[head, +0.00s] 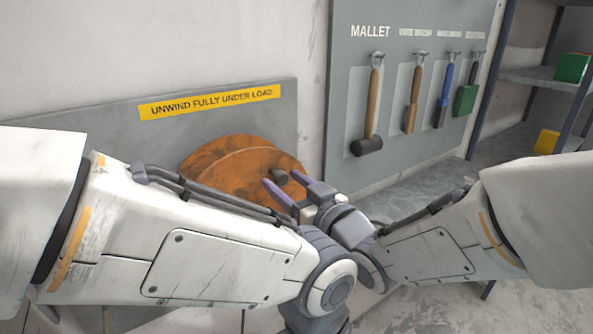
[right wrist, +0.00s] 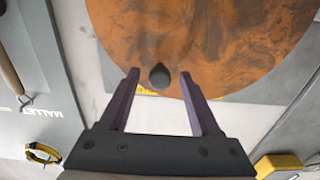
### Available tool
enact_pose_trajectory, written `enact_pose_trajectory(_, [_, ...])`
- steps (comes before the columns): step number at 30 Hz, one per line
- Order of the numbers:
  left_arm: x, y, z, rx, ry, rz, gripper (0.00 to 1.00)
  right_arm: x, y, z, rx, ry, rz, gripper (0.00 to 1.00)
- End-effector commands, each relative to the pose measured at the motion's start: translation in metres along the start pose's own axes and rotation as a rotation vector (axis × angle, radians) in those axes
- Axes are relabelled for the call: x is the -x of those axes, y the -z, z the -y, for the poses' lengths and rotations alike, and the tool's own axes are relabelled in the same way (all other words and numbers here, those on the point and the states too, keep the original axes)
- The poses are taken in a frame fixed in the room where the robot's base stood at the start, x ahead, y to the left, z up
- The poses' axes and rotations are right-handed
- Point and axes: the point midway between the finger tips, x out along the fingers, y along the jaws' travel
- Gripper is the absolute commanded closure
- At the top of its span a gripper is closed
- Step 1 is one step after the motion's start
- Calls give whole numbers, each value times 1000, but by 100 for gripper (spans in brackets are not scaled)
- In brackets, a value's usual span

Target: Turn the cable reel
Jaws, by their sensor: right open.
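The cable reel (head: 225,158) is a round orange-brown disc with dark worn patches, mounted on a grey wall panel. It fills the top of the right wrist view (right wrist: 205,35). A short dark knob (head: 280,176) sticks out from its face near the right side. My right gripper (head: 286,181) is open with its purple fingers pointing at the reel. In the right wrist view the knob (right wrist: 159,76) sits between the two fingertips, with gaps on both sides. My left arm crosses in front of the lower reel and hides it; my left gripper is out of view.
A yellow label (head: 210,102) reading "UNWIND FULLY UNDER LOAD" is above the reel. A grey tool board (head: 345,90) holds a mallet (head: 373,105) and other hanging tools to the right. Shelving (head: 540,78) stands at far right. My two forearms are close together.

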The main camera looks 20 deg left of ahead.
Motion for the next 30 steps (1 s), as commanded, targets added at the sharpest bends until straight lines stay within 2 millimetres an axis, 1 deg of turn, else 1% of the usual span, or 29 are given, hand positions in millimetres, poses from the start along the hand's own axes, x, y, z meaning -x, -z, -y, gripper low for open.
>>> enact_pose_trajectory(1, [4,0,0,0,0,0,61,-7,1,0,0,1,1,36])
enact_pose_trajectory(3, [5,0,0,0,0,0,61,-13,1,0,0,0,1,36])
enact_pose_trajectory(6, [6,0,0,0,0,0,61,-18,0,0,0,0,1,36])
enact_pose_trajectory(14, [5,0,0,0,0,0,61,-19,0,0,0,-1,0,36])
enact_pose_trajectory(15, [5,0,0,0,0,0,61,-19,0,0,0,-1,0,44])
enact_pose_trajectory(17, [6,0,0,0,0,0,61,-19,0,0,0,-1,0,67])
enact_pose_trajectory(18, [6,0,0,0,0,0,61,-19,0,0,0,-1,0,82])
enact_pose_trajectory(19, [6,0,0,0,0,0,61,-19,0,0,0,-1,0,94])
enact_pose_trajectory(20, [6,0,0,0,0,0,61,-19,0,0,0,-1,0,100])
enact_pose_trajectory(30, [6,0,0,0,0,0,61,-19,0,0,0,-1,0,100])
